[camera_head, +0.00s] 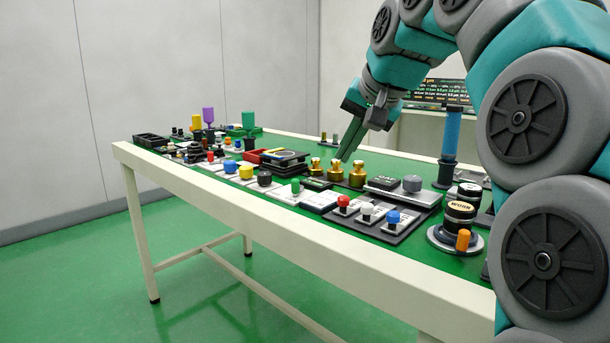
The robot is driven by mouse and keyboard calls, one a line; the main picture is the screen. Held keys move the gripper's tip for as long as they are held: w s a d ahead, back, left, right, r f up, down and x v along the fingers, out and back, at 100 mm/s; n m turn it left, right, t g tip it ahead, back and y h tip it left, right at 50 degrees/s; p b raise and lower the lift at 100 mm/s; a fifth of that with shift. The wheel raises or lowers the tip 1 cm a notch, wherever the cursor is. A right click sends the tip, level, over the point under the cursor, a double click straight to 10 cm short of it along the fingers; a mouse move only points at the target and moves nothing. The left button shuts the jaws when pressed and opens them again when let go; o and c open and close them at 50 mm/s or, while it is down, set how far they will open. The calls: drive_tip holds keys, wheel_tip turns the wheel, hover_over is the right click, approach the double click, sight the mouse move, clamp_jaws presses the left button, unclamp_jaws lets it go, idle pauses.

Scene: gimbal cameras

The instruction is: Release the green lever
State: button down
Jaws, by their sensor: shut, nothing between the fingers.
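A tall green handle (248,122), which looks like the green lever, stands upright toward the far left end of the green-topped table (290,147). A small green knob (295,186) also shows on a panel near the table's front edge. My gripper (346,156) is shut and empty. It points down beside the brass-coloured knobs in the middle of the table, well to the right of the tall green handle. Whether its tips touch anything is too small to tell.
A yellow handle (196,123) and a purple handle (208,116) stand left of the green one. Red (343,201) and blue (393,217) buttons line the front. A blue column (451,132) and a black round device (460,213) stand at the right. My arm covers the right side.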

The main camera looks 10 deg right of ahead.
sight(298, 185)
idle(0.3)
drive_tip(key=b+x, duration=0.1)
drive_tip(key=x, duration=0.8)
drive_tip(key=shift+f, duration=0.25)
drive_tip(key=w+a, duration=0.2)
drive_tip(key=shift+a+f, duration=0.15)
drive_tip(key=shift+a, duration=0.15)
drive_tip(key=shift+w+a, duration=0.25)
drive_tip(key=shift+a, duration=0.15)
